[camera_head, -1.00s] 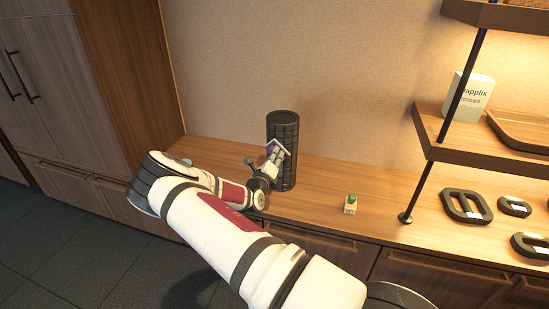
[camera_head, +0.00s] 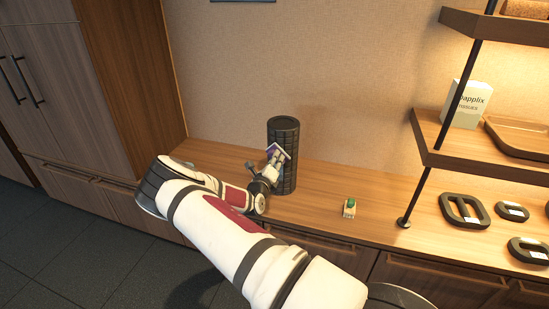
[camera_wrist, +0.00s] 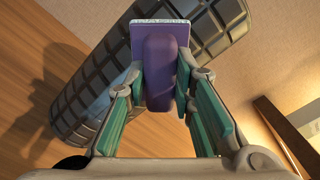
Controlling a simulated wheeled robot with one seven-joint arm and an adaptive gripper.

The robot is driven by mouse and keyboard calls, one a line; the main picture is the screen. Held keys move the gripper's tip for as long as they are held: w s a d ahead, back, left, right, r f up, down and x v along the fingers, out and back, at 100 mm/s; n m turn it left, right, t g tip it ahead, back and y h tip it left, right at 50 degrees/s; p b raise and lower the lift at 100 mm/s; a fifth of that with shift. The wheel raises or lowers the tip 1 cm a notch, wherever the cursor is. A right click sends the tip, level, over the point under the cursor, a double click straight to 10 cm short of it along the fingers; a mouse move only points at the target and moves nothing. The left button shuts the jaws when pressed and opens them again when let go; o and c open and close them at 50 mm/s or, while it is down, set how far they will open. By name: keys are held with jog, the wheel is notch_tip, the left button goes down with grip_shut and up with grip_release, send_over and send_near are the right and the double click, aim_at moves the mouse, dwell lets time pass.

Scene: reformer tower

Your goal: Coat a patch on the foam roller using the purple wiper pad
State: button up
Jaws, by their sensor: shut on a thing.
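The black foam roller (camera_head: 284,135) stands upright on the wooden counter, with a grid of raised blocks on its side. In the wrist view the roller (camera_wrist: 105,75) runs diagonally behind the pad. The purple wiper pad (camera_wrist: 160,72) has a pale, speckled edge at its far end. My gripper (camera_wrist: 163,88) is shut on the pad, with a finger on each side. In the head view my gripper (camera_head: 271,168) and the pad (camera_head: 275,152) are in front of the roller's side. I cannot tell whether the pad touches the roller.
A small pale block with a green top (camera_head: 350,208) sits on the counter (camera_head: 315,195) to the right. Black ring-shaped handles (camera_head: 464,211) lie farther right. A post and shelf (camera_head: 470,150) hold a white box (camera_head: 464,104) and a tray. The counter between roller and green-topped block is clear.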

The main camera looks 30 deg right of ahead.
jog(key=shift+f+b, duration=3)
jog(key=shift+f, duration=3.9)
jog(key=shift+s+a, duration=0.1)
jog(key=shift+p+v, duration=0.7)
jog(key=shift+v, duration=0.35)
jog(key=shift+p+v, duration=0.8)
jog(key=shift+v, duration=1.05)
jog(key=shift+a, duration=0.1)
jog(key=p+v, duration=0.1)
jog(key=v, duration=0.1)
jog(key=shift+s+a, duration=0.25)
jog(key=shift+s, duration=0.05)
